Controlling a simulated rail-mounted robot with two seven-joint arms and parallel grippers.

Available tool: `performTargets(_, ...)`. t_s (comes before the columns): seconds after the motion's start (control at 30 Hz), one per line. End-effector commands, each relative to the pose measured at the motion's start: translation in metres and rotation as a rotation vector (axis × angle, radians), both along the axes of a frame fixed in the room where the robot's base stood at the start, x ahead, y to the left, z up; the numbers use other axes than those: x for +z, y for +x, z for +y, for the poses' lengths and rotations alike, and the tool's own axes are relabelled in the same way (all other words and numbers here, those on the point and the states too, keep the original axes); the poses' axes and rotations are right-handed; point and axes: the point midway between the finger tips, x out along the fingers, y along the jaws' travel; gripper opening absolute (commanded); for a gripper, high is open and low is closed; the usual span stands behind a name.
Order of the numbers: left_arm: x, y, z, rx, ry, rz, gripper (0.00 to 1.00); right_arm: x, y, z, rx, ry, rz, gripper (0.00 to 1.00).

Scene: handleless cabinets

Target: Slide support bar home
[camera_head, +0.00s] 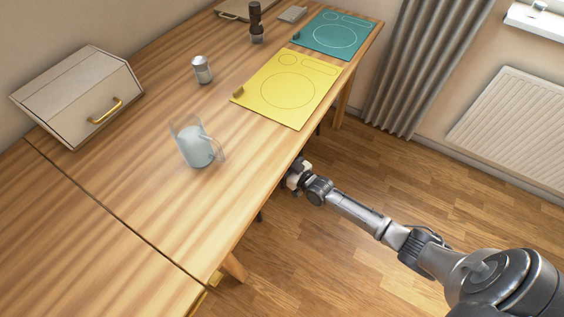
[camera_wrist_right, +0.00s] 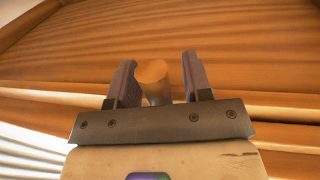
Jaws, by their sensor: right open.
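My right gripper (camera_head: 297,175) is at the table's front edge, low beside the wooden tabletop (camera_head: 110,180). In the right wrist view its two dark fingers (camera_wrist_right: 159,70) are open. A round wooden bar end or knob (camera_wrist_right: 153,73) stands between them, with a gap visible on its right; whether the left finger touches it I cannot tell. This may be the support bar; its length is hidden. Wooden boards fill the wrist view behind it. My left gripper is not in view.
A clear jug (camera_head: 193,148), a can (camera_head: 202,70), a grey box with a gold handle (camera_head: 75,95), a yellow mat (camera_head: 290,88), a teal mat (camera_head: 336,34) and a dark grinder (camera_head: 256,22) are on the tabletop. A seam crosses it at left. Floor (camera_head: 330,260) in front is clear.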

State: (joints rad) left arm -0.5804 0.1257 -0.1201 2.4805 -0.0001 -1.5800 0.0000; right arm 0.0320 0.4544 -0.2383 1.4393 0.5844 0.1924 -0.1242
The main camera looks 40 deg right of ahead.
Motion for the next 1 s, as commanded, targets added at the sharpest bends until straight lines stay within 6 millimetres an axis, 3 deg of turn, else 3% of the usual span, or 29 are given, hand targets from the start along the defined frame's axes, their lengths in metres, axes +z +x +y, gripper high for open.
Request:
performTargets(0.17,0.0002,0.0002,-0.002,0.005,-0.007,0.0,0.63,0.0,-0.0001,0.0,0.0,0.0,0.0,0.45)
performTargets(0.63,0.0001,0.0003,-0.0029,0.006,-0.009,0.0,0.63,-0.0002,-0.0004,-0.0002,0.0,0.0,0.0,0.0)
performTargets(1.0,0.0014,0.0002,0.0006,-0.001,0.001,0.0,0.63,0.0004,0.0,0.004,0.003,0.001,0.0,0.0)
